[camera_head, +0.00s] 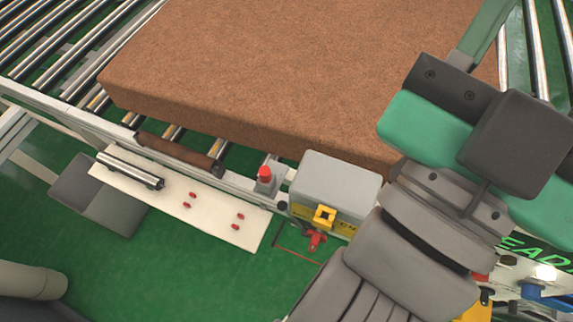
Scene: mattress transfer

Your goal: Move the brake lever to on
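A grey box (339,184) is fixed at the side of the roller conveyor, with a yellow strip of partly hidden dark lettering. A yellow square piece (325,217) sits on its front. A small red handle-like part (316,240) sticks out just below it, beside my arm. I cannot tell for certain which part is the brake lever, nor its on or off position. My grey and green arm fills the right side and covers what lies behind it. I cannot make out my gripper's fingers in this view.
A large brown mattress (290,65) lies on the conveyor rollers (50,40). A red button (264,173) stands on the rail left of the box. A white plate (205,212) with red pegs and a metal bar juts out at the left. Green floor (150,270) shows in front.

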